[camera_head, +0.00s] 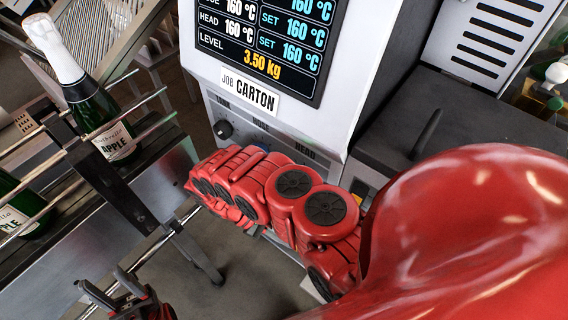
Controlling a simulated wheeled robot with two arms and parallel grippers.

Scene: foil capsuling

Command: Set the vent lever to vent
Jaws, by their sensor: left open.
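I cannot make out a vent lever for sure. A dark upright handle (427,135) rises from the black top (472,113) at the right of the grey machine (350,60), but I see no vent marking on it. My left gripper (101,279) is at the bottom left edge, its black fingers open and empty, well apart from the machine. My right arm (285,195) crosses in front of the machine's lower panel and hides part of it. The right gripper itself does not show.
A black knob (222,129) sits at the panel's left. A green bottle (100,115) stands by metal rails at left; another bottle (22,212) is lower.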

